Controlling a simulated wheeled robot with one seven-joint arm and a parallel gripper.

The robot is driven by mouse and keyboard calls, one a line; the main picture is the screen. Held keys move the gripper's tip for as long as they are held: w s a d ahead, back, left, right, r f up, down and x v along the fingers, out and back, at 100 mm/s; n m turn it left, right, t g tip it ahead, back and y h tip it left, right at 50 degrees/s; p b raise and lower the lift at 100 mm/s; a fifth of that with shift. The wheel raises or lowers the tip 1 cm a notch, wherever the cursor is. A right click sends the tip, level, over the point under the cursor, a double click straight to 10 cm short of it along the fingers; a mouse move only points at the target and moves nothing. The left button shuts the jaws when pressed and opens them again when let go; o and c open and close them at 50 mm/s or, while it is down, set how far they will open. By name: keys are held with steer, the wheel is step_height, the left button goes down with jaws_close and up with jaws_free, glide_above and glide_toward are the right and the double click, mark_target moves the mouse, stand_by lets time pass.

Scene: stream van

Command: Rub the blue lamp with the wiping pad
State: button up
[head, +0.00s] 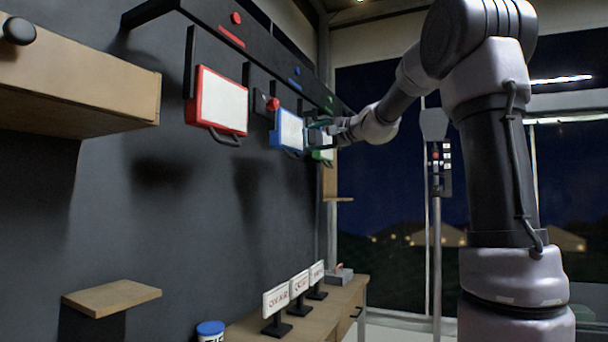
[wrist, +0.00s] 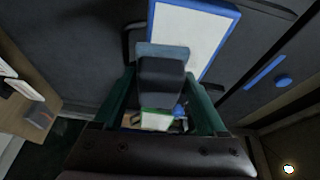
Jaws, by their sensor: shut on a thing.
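The blue lamp (head: 288,130) is a white panel in a blue frame with a dark handle, hanging on the dark wall between the red and green lamps. My gripper (head: 318,127) is at its right side, partly in front of the green lamp. In the wrist view my gripper (wrist: 163,98) is shut on the wiping pad (wrist: 162,80), a dark block with a grey-blue face. The pad overlaps the lower left part of the blue lamp's panel (wrist: 188,35). I cannot tell whether it touches. The pad is hard to make out in the head view.
The red lamp (head: 220,103) hangs to the left, the green lamp (head: 326,150) just right. A dark rail (head: 260,45) runs above. A small shelf (head: 112,298) and a desk (head: 325,315) with several small signs are below. A pole (head: 437,230) stands right.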

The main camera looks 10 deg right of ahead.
mark_target(300, 134)
steer(key=shift+t, duration=0.4)
steer(key=shift+w+a+r, duration=0.7)
steer(key=shift+a+r, duration=0.15)
steer(key=shift+a, duration=0.1)
steer(key=shift+w+a+r, duration=0.65)
steer(key=shift+a+r, duration=0.2)
steer(key=shift+a, duration=0.05)
steer(key=shift+w+a, duration=0.6)
steer(key=shift+a, duration=0.2)
steer(key=shift+w+d, duration=1.2)
steer(key=shift+w, duration=0.2)
steer(key=shift+w+d, duration=0.55)
steer(key=shift+w, duration=0.3)
steer(key=shift+w+d, duration=0.5)
steer(key=shift+w, duration=0.35)
steer(key=shift+s, duration=0.1)
